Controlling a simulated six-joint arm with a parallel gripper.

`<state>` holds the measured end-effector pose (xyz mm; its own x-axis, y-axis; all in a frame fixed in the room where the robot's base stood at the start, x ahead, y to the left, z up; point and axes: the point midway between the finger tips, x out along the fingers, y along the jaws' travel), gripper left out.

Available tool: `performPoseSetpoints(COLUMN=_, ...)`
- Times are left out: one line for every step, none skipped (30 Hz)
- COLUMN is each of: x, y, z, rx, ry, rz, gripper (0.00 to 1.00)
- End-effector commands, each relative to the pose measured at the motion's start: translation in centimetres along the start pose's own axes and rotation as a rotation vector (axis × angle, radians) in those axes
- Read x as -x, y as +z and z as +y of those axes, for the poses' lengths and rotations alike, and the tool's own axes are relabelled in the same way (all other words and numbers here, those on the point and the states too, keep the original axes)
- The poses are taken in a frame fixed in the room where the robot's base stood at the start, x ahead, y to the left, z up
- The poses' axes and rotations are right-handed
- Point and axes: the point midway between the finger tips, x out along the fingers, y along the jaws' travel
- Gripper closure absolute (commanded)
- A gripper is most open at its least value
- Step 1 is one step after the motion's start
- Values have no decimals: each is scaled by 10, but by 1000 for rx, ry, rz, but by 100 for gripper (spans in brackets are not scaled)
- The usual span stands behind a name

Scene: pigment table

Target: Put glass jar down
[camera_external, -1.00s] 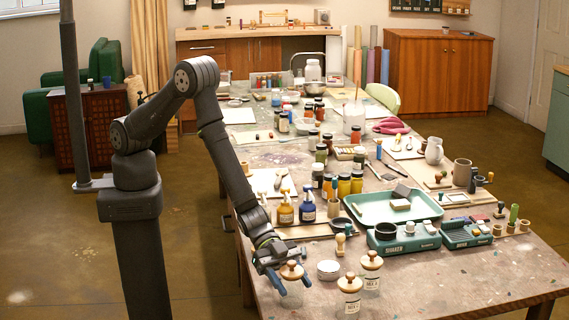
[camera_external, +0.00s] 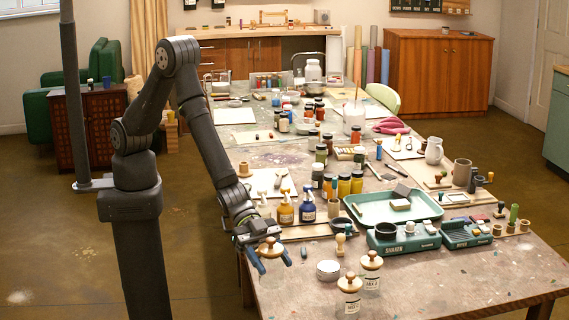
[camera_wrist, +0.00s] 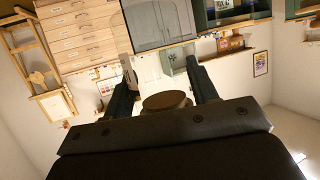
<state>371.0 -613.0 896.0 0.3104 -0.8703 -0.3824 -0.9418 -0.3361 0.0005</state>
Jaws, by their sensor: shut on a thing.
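My gripper (camera_external: 275,263), at the near left edge of the table (camera_external: 300,297), is shut on a glass jar with a round wooden lid (camera_external: 270,248). The lid shows between the two blue-tipped fingers; the clear body is hard to make out. In the wrist view the brown lid (camera_wrist: 165,101) sits between the dark fingers (camera_wrist: 160,75), and the body is hidden. The jar looks held above the table edge, but I cannot tell its exact height. Two similar lidded glass jars stand to the right, one nearer (camera_external: 349,299) and one farther back (camera_external: 371,279).
A white round tin (camera_external: 328,270) stands right of my gripper. A wooden-handled stamp (camera_external: 340,245) and amber (camera_external: 285,213) and blue (camera_external: 307,211) pump bottles are behind. A green shaker unit (camera_external: 403,240) stands farther right. The front right tabletop is mostly clear.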

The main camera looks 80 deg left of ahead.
Motion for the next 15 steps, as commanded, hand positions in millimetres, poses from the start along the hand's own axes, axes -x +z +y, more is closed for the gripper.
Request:
performPoseSetpoints(x=6, y=-7, z=13, rx=0, ry=3, rz=3, gripper=76)
performPoseSetpoints(x=9, y=-10, z=19, rx=-2, ry=4, rz=2, gripper=76)
performPoseSetpoints(x=13, y=-13, z=27, rx=-1, ry=3, rz=2, gripper=76)
performPoseSetpoints(x=16, y=-16, z=32, rx=-1, ry=3, rz=3, gripper=76)
performPoseSetpoints(x=18, y=-18, z=37, rx=-2, ry=3, rz=3, gripper=76)
performPoseSetpoints(x=21, y=-21, z=43, rx=0, ry=2, rz=3, gripper=76)
performPoseSetpoints(x=24, y=-22, z=47, rx=0, ry=3, rz=2, gripper=76)
performPoseSetpoints(x=25, y=-24, z=51, rx=-1, ry=2, rz=2, gripper=76)
performPoseSetpoints(x=27, y=-26, z=54, rx=-1, ry=1, rz=2, gripper=76)
performPoseSetpoints(x=28, y=-27, z=57, rx=-1, ry=1, rz=2, gripper=76)
performPoseSetpoints(x=30, y=-28, z=59, rx=0, ry=1, rz=2, gripper=76)
performPoseSetpoints(x=31, y=-29, z=61, rx=0, ry=1, rz=1, gripper=76)
performPoseSetpoints(x=31, y=-29, z=62, rx=0, ry=1, rz=1, gripper=76)
performPoseSetpoints(x=32, y=-30, z=64, rx=-1, ry=1, rz=1, gripper=76)
performPoseSetpoints(x=32, y=-30, z=64, rx=-1, ry=1, rz=0, gripper=76)
